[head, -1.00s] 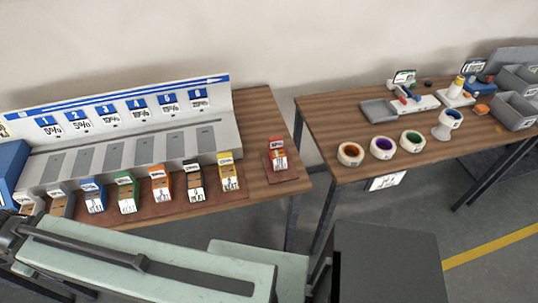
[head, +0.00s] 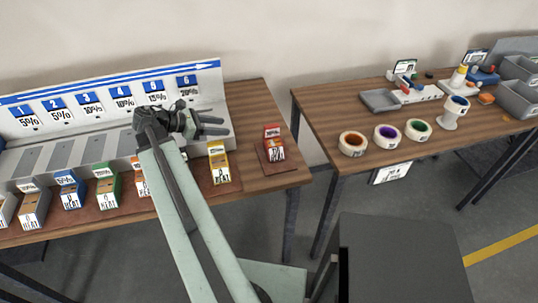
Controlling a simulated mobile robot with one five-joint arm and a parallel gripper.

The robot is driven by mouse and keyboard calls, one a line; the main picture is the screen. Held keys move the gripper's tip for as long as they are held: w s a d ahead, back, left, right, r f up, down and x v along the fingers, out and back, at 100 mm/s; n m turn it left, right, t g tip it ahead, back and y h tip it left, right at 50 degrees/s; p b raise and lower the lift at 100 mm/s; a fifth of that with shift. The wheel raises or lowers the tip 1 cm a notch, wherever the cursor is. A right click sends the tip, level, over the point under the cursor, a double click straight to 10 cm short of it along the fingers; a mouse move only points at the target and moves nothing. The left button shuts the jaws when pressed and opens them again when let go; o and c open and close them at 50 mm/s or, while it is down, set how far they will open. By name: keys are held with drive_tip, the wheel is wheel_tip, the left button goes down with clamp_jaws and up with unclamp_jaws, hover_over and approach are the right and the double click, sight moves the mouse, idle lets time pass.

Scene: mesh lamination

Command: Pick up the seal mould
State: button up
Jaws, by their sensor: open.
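No readable label tells me which thing is the seal mould. A red block (head: 273,147) with a white label stands alone on a small dark red mat (head: 268,168) near the right end of the left table. A row of similar coloured blocks stands to its left, including a yellow one (head: 218,163), a green one (head: 107,187) and a blue one (head: 70,190). My gripper (head: 226,126) is open and empty, above the yellow block in the picture and left of the red block.
A sloped white rack (head: 100,135) with numbered cards stands behind the blocks. The right table (head: 340,115), across a gap, holds rolls of tape (head: 353,144), a grey tray (head: 378,101) and grey bins (head: 515,98). Bare wood surrounds the red block's mat.

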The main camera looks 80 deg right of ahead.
drive_tip(key=m+g+y+b, duration=0.2)
approach(279, 129)
drive_tip(key=shift+w+d+f+b+x, duration=0.15)
drive_tip(key=shift+b+x, duration=0.25)
drive_tip(key=shift+x, duration=0.95)
drive_tip(key=shift+w+d+f+b+x, duration=0.1)
drive_tip(key=shift+b+x, duration=0.35)
drive_tip(key=shift+x, duration=0.9)
drive_tip(key=shift+w+d+f+b+x, duration=0.15)
drive_tip(key=shift+b+x, duration=0.25)
drive_tip(key=shift+x, duration=0.95)
clamp_jaws()
